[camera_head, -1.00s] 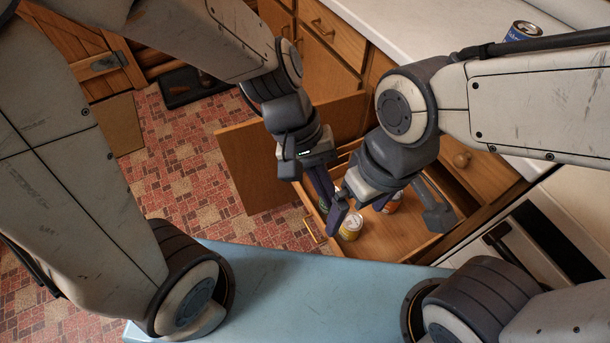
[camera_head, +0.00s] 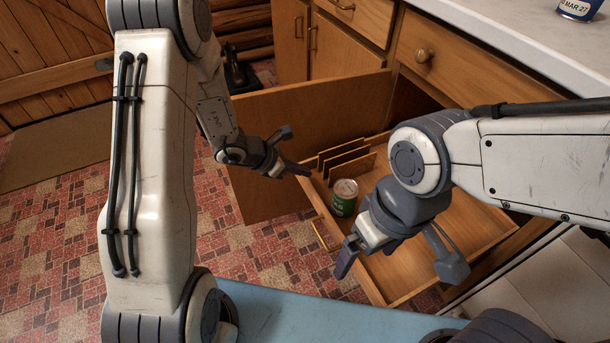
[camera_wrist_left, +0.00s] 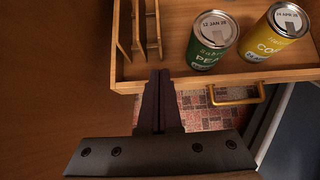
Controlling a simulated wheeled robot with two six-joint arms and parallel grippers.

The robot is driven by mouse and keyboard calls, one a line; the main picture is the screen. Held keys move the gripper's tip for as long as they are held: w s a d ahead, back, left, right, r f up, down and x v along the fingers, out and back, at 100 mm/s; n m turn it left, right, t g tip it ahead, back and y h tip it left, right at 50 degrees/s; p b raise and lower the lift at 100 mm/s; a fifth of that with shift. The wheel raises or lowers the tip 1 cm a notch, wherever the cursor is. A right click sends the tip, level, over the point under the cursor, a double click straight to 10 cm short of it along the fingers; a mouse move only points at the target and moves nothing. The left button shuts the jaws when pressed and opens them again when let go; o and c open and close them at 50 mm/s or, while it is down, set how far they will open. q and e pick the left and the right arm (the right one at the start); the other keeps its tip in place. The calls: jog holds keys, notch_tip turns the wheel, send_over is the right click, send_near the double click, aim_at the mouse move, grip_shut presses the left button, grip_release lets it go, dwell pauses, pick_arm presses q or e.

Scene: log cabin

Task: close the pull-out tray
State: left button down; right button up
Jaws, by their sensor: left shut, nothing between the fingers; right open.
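The pull-out tray (camera_head: 425,265) is a wooden drawer standing out from the lower cabinet, with a brass handle (camera_head: 322,236) on its front; the handle also shows in the left wrist view (camera_wrist_left: 238,99). A green can (camera_head: 344,198) stands upright inside, beside wooden dividers (camera_head: 345,162). A yellow can (camera_wrist_left: 277,36) stands next to it in the left wrist view. My left gripper (camera_head: 303,170) is shut and empty, close to the tray's front left corner; contact cannot be told. My right gripper (camera_head: 366,262) is open over the tray's front part and hides some of its inside.
An open cabinet door (camera_head: 270,115) stands along the tray's left side, close to my left gripper. A white counter (camera_head: 530,40) with a blue can (camera_head: 580,9) runs above. Tiled floor (camera_head: 255,250) lies free before the tray. A blue surface (camera_head: 300,318) is in the foreground.

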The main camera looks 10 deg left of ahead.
pick_arm(q)
jog(key=b, duration=0.2)
send_over(319, 191)
jog(key=f, duration=0.3)
jog(key=a+f, duration=0.1)
jog(key=shift+s+f, duration=0.3)
jog(key=shift+s, duration=0.05)
jog(key=shift+w+d+f, duration=0.35)
jog(key=shift+d+f, duration=0.05)
jog(key=shift+d, duration=0.1)
